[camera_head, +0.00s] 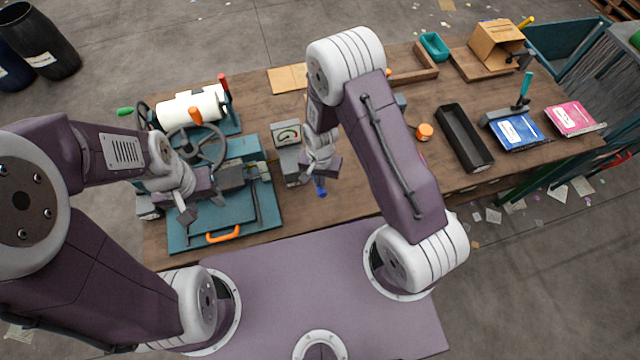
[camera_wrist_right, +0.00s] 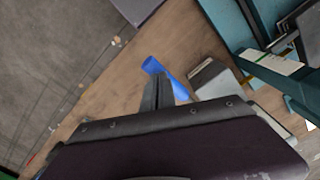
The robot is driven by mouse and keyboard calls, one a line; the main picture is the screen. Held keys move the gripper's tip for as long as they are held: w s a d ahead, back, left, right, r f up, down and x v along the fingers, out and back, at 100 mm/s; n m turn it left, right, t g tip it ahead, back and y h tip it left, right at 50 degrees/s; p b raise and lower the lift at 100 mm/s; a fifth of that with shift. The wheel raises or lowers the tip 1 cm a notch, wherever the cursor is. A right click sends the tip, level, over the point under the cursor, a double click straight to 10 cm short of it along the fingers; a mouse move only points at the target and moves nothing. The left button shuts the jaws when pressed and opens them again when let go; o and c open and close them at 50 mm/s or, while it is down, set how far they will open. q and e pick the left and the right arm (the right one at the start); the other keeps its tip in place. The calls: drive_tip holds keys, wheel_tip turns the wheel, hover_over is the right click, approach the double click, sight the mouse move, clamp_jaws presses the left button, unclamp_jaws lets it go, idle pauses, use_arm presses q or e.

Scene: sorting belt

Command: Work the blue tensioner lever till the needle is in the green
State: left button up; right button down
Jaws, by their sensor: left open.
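The blue tensioner lever (camera_head: 320,187) shows at the table's front, partly covered by my right gripper (camera_head: 321,172). In the right wrist view the lever (camera_wrist_right: 178,86) runs slantwise behind the fingers of my right gripper (camera_wrist_right: 158,82), its end showing past their tips. These fingers look close together; I cannot tell whether they touch the lever. The gauge (camera_head: 287,133) has a pale dial with a green part; its needle is too small to read surely. My left gripper (camera_head: 203,208) is open above the teal machine's front.
On the right are a black tray (camera_head: 465,138), an orange round item (camera_head: 425,131), blue and pink packs (camera_head: 516,132) and a cardboard box (camera_head: 495,45).

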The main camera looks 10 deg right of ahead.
wheel_tip(320, 180, down, 8)
drive_tip(key=b, duration=0.6)
drive_tip(key=shift+r, duration=0.2)
idle(1.8)
drive_tip(key=shift+r, duration=0.1)
wheel_tip(320, 180, up, 14)
drive_tip(key=p, duration=1.1)
drive_tip(key=shift+p, duration=0.35)
